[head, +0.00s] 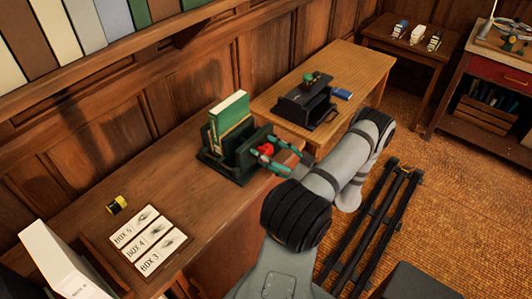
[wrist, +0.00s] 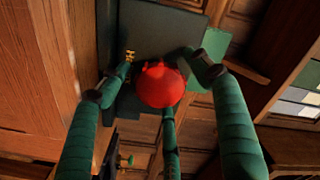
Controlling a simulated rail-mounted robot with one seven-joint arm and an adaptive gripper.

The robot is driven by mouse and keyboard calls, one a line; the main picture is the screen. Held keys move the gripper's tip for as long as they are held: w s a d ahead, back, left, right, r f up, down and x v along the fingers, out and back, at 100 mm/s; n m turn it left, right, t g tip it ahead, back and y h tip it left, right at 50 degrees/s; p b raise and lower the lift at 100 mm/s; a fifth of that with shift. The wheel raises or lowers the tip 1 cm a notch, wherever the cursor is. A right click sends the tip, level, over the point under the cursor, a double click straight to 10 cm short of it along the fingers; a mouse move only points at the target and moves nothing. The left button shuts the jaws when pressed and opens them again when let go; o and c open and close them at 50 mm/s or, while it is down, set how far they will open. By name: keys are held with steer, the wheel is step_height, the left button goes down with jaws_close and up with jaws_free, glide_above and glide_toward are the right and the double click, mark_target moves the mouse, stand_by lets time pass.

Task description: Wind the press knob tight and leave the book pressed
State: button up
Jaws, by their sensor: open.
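The dark green press (head: 228,170) stands on the near wooden bench in the head view. A green book (head: 229,108) stands upright in it, with a tan layer beside it. The red press knob (head: 266,149) is on the press's right side. My gripper (head: 270,151) is at the knob. In the wrist view the round red knob (wrist: 160,86) sits between the spread green fingers of my gripper (wrist: 163,75), with no clear grip on it. The press plate (wrist: 180,28) is behind it. I cannot tell whether a fingertip touches the knob or how tightly the book is pressed.
A second wooden table holds a black device (head: 304,102) and a blue item (head: 342,94). Cards marked BOX (head: 148,240), a yellow-black item (head: 117,205) and a white box (head: 62,262) lie on the near bench. Dark rails (head: 385,215) run along the floor.

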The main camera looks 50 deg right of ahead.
steer(key=n, duration=0.5)
steer(key=shift+b, duration=0.3)
steer(key=n, duration=0.6)
steer(key=shift+b, duration=0.3)
steer(key=n, duration=0.5)
steer(key=shift+f+n+b, duration=0.1)
steer(key=shift+n+b, duration=0.3)
steer(key=n, duration=0.4)
steer(key=shift+n+b, duration=0.3)
steer(key=shift+n, duration=0.1)
steer(key=shift+c, duration=1)
